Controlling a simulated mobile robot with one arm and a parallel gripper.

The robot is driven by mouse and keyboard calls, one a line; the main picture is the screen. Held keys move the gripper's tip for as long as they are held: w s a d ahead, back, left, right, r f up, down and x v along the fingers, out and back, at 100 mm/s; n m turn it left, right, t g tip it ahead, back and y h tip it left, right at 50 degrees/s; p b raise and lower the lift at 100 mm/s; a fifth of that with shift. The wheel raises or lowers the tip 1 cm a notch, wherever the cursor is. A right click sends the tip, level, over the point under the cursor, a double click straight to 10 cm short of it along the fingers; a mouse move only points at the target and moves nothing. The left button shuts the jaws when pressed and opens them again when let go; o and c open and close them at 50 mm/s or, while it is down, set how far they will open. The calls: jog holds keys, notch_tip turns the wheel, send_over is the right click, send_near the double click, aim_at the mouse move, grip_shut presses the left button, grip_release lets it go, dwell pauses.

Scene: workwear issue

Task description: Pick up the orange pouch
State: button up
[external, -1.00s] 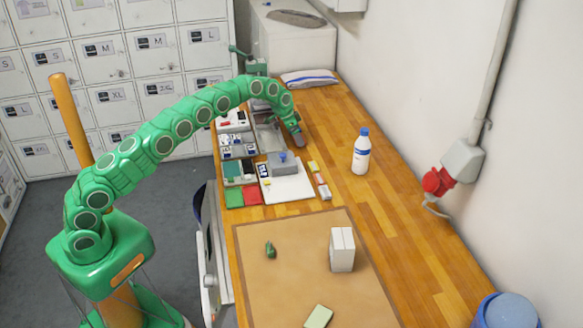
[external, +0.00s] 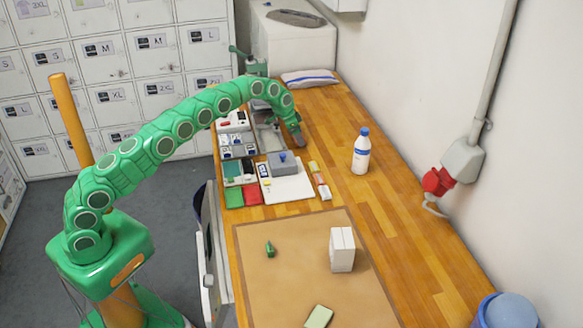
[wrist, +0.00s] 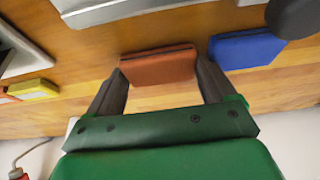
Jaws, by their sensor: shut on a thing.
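The orange pouch (wrist: 158,66) is a flat, brownish-orange piece in the middle of the wrist view, on or just over the wooden table. My gripper (wrist: 161,70) has one dark finger at each side of it and is shut on it. A blue pouch (wrist: 245,50) lies just to the right, apart from the fingers. In the external view my gripper (external: 297,139) is low at the far part of the table, and I cannot make out the pouch there.
A white bottle with a blue cap (external: 361,152) stands to the right of my gripper. A grey box (external: 283,163), a white board (external: 290,190) and several trays crowd the left edge. A white box (external: 342,250) stands on the brown mat (external: 295,275). Bare wood lies along the right.

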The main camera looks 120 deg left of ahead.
aim_at(294, 139)
jog(key=shift+r, duration=1.2)
jog(key=shift+s+d+r, duration=0.15)
jog(key=shift+d+r, duration=0.25)
jog(key=shift+r, duration=0.2)
jog(key=shift+s+d+r, duration=0.15)
jog(key=shift+d+r, duration=0.25)
jog(key=shift+r, duration=0.15)
jog(key=s+d+r, duration=0.4)
jog(key=d+r, duration=0.3)
jog(key=d, duration=0.4)
jog(key=shift+s+d+r, duration=0.15)
jog(key=shift+s+r, duration=0.2)
jog(key=shift+r, duration=0.05)
